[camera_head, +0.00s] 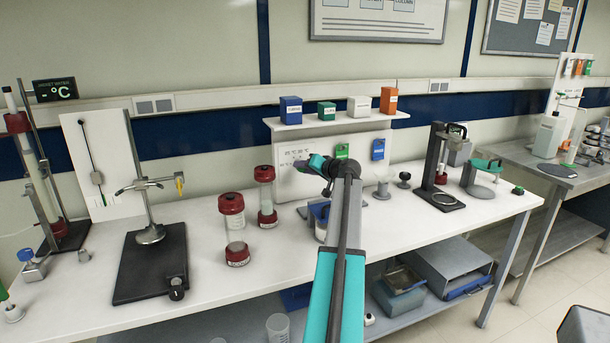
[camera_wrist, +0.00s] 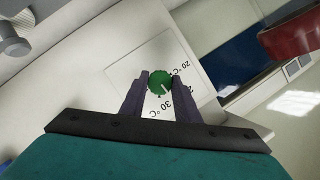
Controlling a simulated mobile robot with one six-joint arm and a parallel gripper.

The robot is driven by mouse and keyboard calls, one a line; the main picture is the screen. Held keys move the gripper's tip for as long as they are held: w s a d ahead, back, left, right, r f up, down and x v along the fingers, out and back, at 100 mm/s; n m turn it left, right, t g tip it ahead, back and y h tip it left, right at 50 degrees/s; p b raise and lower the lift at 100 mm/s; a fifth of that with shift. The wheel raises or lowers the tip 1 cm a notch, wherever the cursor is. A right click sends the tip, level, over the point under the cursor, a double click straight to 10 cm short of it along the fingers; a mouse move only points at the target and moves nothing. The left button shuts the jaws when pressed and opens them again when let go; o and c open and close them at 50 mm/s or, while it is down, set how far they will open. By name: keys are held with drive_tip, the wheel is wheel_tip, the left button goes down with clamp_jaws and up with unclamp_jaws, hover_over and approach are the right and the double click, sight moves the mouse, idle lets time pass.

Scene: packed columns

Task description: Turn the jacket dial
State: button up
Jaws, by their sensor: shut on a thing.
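A green dial (camera_wrist: 159,80) with a white pointer line sits on a pale plate (camera_wrist: 196,98) printed with temperature marks, among them 20 °C and 30 °C. I cannot tell exactly which mark the pointer meets. My gripper (camera_wrist: 157,77) is shut on the dial, one dark finger on each side. In the head view my gripper (camera_head: 322,167) is over the back of the bench, and the dial is not clear behind it. A black display (camera_head: 55,90) at the far left reads only dashes and °C.
Two red-capped columns (camera_head: 232,228) (camera_head: 265,196) stand left of my arm. A clamp stand (camera_head: 150,234) is further left. A shelf (camera_head: 338,123) with small boxes is above my gripper. A black stand (camera_head: 437,195) is to the right. The bench front (camera_head: 215,276) is clear.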

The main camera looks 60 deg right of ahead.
drive_tip(key=m+t+b, duration=0.1)
drive_tip(key=m, duration=0.1)
drive_tip(key=m+t+b, duration=0.1)
drive_tip(key=m+b, duration=0.1)
drive_tip(key=m, duration=0.1)
drive_tip(key=m+t+b, duration=0.1)
drive_tip(key=m+b, duration=0.1)
drive_tip(key=shift+s+d+f+m+t+y, duration=0.2)
drive_tip(key=shift+s+d+m+t+y, duration=0.1)
drive_tip(key=shift+s+d+m, duration=0.1)
idle(0.4)
drive_tip(key=o, duration=1)
drive_tip(key=shift+s, duration=0.1)
drive_tip(key=shift+o, duration=0.2)
drive_tip(key=shift+w+a, duration=0.2)
drive_tip(key=shift+r, duration=0.15)
